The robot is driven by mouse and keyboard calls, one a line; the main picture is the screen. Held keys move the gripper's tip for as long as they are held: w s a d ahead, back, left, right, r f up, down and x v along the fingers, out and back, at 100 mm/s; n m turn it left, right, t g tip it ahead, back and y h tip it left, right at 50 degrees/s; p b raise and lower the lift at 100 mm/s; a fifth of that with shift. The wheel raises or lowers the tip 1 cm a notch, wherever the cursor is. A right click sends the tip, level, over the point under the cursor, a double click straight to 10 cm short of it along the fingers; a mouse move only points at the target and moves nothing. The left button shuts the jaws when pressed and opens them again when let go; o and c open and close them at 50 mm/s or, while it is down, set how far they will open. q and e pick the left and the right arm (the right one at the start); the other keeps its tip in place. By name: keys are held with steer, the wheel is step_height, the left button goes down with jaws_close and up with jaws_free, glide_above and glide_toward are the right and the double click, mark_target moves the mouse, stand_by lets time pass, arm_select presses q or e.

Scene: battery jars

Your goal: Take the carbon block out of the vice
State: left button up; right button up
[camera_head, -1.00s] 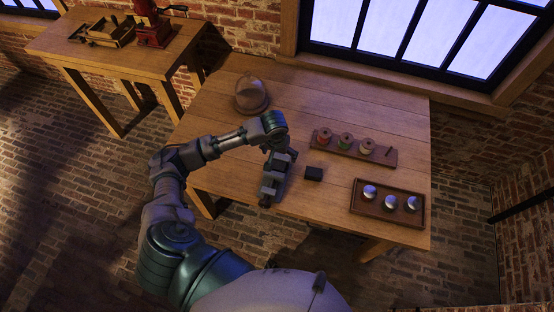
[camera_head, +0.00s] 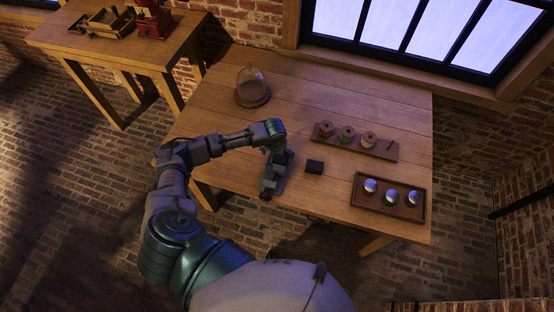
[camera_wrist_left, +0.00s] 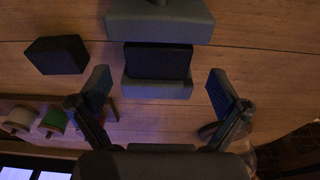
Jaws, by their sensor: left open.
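The grey vice (camera_head: 267,186) stands near the front edge of the table, partly hidden under my left arm. In the left wrist view the black carbon block (camera_wrist_left: 158,60) sits between the two grey vice jaws (camera_wrist_left: 157,89). My left gripper (camera_head: 277,153) is above the vice. In the left wrist view its fingers (camera_wrist_left: 159,88) are wide apart, one to each side of the vice, with nothing between them held. I cannot tell the exact height gap. My right gripper is not in view.
A second dark block (camera_head: 314,167) lies on the table (camera_head: 350,100) right of the vice. A rack of spools (camera_head: 355,142), a tray with several shiny-topped jars (camera_head: 388,211) and a glass dome (camera_head: 252,88) stand around. A side bench (camera_head: 95,52) is at far left.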

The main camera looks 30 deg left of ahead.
mark_target(278, 157)
arm_select(q)
steer(key=f, duration=0.2)
steer(key=shift+w+f, duration=0.2)
steer(key=shift+f, duration=0.15)
steer(key=shift+w+d+f, duration=0.1)
steer(key=shift+d+f, duration=0.05)
steer(key=shift+f, duration=0.2)
steer(key=shift+c, duration=0.5)
steer(key=shift+a, duration=0.2)
steer(key=c, duration=1.3)
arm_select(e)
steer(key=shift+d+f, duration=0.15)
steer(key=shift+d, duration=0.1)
arm_select(q)
steer(key=shift+o, duration=0.2)
steer(key=shift+r, duration=0.1)
